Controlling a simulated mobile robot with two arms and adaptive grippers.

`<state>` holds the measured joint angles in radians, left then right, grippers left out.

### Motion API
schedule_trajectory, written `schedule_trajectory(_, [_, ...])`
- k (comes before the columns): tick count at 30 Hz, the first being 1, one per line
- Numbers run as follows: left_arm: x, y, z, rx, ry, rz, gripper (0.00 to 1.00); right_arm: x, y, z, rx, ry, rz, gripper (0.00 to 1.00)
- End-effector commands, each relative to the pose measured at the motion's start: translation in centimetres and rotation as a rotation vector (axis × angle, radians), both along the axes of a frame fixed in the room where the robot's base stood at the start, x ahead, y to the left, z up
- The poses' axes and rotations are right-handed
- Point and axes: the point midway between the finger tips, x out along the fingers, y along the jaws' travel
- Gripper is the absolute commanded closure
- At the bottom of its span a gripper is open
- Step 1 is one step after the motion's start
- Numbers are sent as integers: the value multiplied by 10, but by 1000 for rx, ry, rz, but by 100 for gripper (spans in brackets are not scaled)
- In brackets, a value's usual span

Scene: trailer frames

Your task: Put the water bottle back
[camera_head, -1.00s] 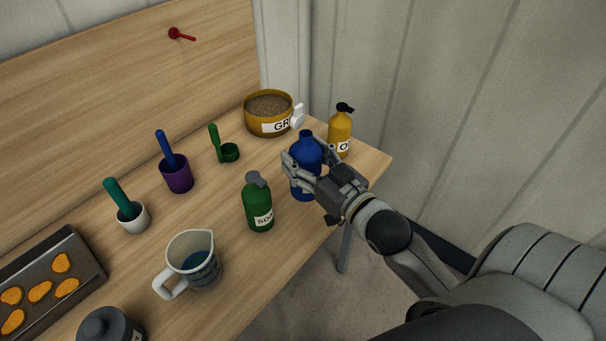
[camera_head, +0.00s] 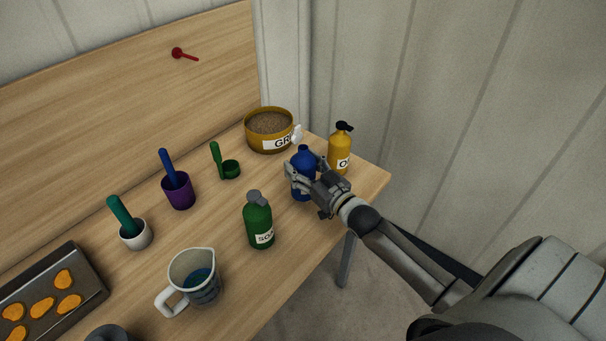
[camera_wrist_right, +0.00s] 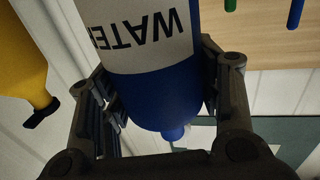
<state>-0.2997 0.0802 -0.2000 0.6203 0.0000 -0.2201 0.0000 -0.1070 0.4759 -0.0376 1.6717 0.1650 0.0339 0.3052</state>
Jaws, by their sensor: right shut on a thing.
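The water bottle (camera_head: 304,158) is blue with a narrow neck and stands upright near the right end of the wooden table. My right gripper (camera_head: 303,179) is shut around the middle of the bottle, coming from the front right. In the right wrist view the bottle (camera_wrist_right: 165,95) sits between the two fingers, with a white WATER label upside down in the picture. The head view does not clearly show whether its base touches the table. My left gripper is not in view.
A yellow bottle (camera_head: 340,150) stands close behind on the right. A green soap bottle (camera_head: 258,222) stands to the left. A yellow grain bowl (camera_head: 269,141) is behind. A measuring jug (camera_head: 192,277), purple cup (camera_head: 178,192) and tray (camera_head: 90,278) are farther left.

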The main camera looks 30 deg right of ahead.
Motion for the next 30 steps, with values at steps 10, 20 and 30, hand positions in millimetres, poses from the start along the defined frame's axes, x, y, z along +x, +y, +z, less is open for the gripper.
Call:
schedule_trajectory(10, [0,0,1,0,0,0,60,4,-2,-34,0,-2,0,79])
schedule_trajectory(20, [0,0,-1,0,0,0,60,4,-2,-37,0,-3,1,79])
schedule_trajectory(30, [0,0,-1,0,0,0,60,4,-2,-39,0,0,0,20])
